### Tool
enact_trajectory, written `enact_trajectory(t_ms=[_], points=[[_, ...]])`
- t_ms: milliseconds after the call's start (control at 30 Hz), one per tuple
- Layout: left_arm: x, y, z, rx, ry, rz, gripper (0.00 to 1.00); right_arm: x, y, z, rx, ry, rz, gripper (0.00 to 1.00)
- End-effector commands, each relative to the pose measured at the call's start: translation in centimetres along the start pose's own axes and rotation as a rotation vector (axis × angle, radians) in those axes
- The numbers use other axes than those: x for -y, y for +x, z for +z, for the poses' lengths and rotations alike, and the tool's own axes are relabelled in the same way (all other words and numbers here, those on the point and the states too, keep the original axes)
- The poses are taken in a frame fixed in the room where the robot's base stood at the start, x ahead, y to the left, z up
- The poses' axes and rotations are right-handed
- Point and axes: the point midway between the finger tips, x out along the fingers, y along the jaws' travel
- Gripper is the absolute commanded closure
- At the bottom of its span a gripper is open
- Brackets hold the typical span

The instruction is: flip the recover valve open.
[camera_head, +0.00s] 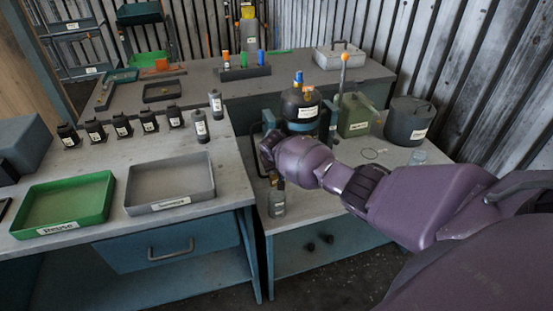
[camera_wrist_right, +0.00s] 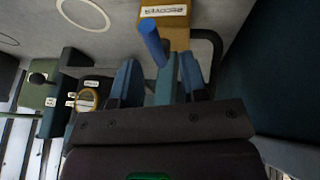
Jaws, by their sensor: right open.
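The recover valve shows in the right wrist view as a tan block (camera_wrist_right: 176,32) with a white "RECOVER" label and a blue lever (camera_wrist_right: 153,42). The lever slants up and left in that picture, near the fingertips. My right gripper (camera_wrist_right: 160,78) is open, with a finger on each side of a teal bar-like part. I cannot tell whether a finger touches the lever. In the head view my right arm reaches in from the right, and its gripper (camera_head: 267,150) is by the bench's left side, largely hiding the valve. My left gripper is not in view.
A dark tank (camera_head: 300,107) stands behind my right gripper, with a green box (camera_head: 356,117) and a dark pot (camera_head: 408,121) to its right. A clear jar (camera_head: 277,204) stands below the gripper. Green (camera_head: 63,229) and grey (camera_head: 168,207) trays lie on the left bench.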

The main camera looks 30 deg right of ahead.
Motion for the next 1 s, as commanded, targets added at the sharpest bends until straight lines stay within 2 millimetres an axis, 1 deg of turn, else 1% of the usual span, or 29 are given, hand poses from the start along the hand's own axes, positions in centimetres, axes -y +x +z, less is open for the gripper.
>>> enact_trajectory(t_ms=[33,200,400,533,733,1000], points=[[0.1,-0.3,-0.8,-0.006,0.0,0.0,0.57,-0.1,-1.1,-0.2,-0.003,0.0,-0.001,0.6],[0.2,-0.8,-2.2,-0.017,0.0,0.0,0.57,-0.1,-3.6,-0.2,-0.003,0.002,-0.002,0.6],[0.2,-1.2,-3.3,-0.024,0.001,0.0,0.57,-0.1,-6.4,-0.2,-0.003,0.001,-0.001,0.6],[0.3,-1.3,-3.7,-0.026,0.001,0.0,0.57,0.0,-7.9,-0.1,-0.002,0.001,-0.001,0.6],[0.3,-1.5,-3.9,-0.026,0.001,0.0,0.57,0.0,-9.3,0.0,0.0,0.002,-0.001,0.6],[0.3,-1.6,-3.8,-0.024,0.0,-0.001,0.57,0.0,-9.7,0.0,0.001,0.002,0.0,0.6]])
